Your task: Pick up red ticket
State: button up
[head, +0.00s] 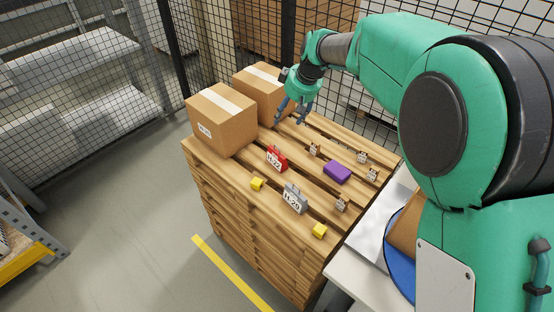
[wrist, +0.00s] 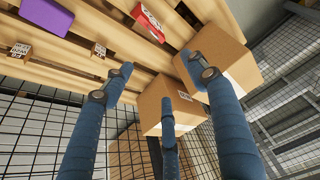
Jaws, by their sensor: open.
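The red ticket (head: 277,158), a small red piece with a white printed label, stands on the wooden pallet stack (head: 232,172), right of the nearer cardboard box. It also shows at the top of the wrist view (wrist: 147,22), beyond the fingertips. My gripper (head: 292,114) is open and empty above the far part of the pallet, beside the farther box and behind the red ticket. In the wrist view its blue fingers (wrist: 160,76) are spread apart, and none touches the ticket.
Two cardboard boxes (head: 222,122) (head: 262,90) stand at the pallet's left and back. A grey ticket (head: 295,198), yellow blocks (head: 257,184) (head: 319,230), a purple block (head: 337,172) and several small labelled pieces (head: 362,158) share the pallet. Mesh fencing (head: 338,92) runs behind.

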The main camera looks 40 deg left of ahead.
send_near(278, 152)
jog(key=r, duration=0.2)
jog(key=shift+w+d+r, duration=0.25)
jog(key=shift+d+r, duration=0.05)
jog(key=shift+d, duration=0.05)
jog(key=shift+f, duration=0.15)
jog(key=b+x, duration=0.1)
jog(key=x, duration=0.7)
jog(key=shift+f, duration=0.15)
jog(key=shift+b+x, duration=0.65)
jog(key=shift+x, duration=2)
jog(key=shift+d, duration=0.1)
